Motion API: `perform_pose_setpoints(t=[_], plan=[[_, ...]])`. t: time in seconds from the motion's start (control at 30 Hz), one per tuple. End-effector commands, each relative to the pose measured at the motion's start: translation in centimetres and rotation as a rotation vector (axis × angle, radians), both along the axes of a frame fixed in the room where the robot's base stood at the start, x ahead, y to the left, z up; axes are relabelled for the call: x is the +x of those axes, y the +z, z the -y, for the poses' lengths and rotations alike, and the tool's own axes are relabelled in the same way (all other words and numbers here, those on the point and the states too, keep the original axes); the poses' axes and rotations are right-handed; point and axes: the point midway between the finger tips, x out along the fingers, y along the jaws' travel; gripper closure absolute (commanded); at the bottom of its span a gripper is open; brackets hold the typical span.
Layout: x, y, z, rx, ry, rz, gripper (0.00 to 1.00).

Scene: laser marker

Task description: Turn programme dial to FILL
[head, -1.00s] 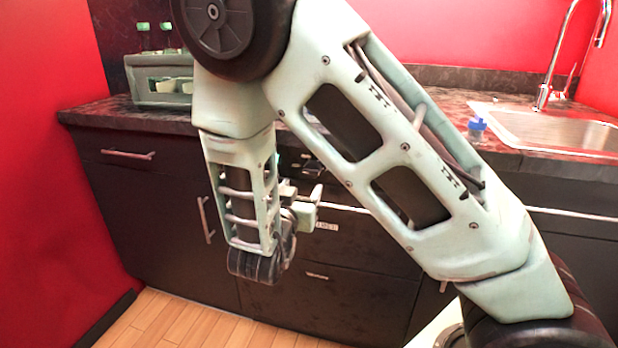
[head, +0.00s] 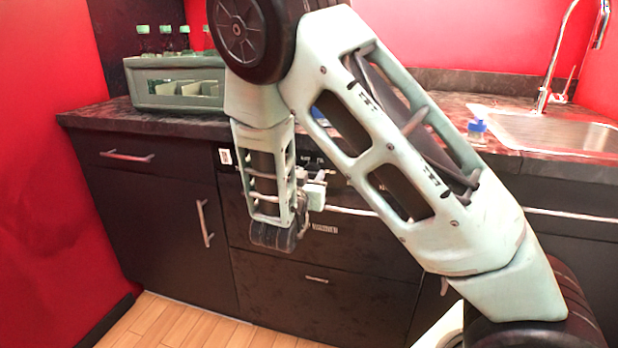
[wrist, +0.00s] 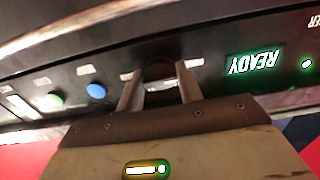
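The dark round programme dial (wrist: 159,70) is on the black control panel (wrist: 205,45) in the wrist view, which shows the panel upside down. My gripper (wrist: 159,75) is open, its two pale fingers apart, one on each side of the dial. Whether the fingertips touch the dial I cannot tell. The dial's pointer and its position marks are too dark or blurred to read. In the head view my gripper (head: 318,188) is in front of the appliance under the counter, and my arm hides much of the panel.
The panel has a lit READY display (wrist: 252,63), a green light (wrist: 306,64), a blue button (wrist: 96,90) and a green button (wrist: 50,98). A handle bar (head: 350,210) crosses the appliance front below. A bottle crate (head: 175,90) and sink (head: 560,130) are on the counter.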

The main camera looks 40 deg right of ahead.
Motion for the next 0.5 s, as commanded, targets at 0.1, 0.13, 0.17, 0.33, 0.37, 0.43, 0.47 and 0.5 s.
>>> perform_pose_setpoints(t=[0.1,0.13,0.17,0.33,0.37,0.43,0.47,0.5], plan=[[-0.01,-0.01,-0.02,0.000,0.000,0.000,0.86],[-0.02,-0.02,-0.01,0.001,0.000,0.001,0.86],[-0.03,-0.03,-0.02,0.001,0.000,0.002,0.86],[-0.02,-0.12,-0.03,0.018,0.000,0.024,0.86],[-0.02,-0.14,-0.03,0.025,0.000,0.032,0.86],[-0.02,-0.18,-0.03,0.042,0.000,0.054,0.86],[-0.02,-0.20,-0.04,0.052,0.000,0.067,0.86],[-0.02,-0.22,-0.04,0.066,0.000,0.085,0.86]])
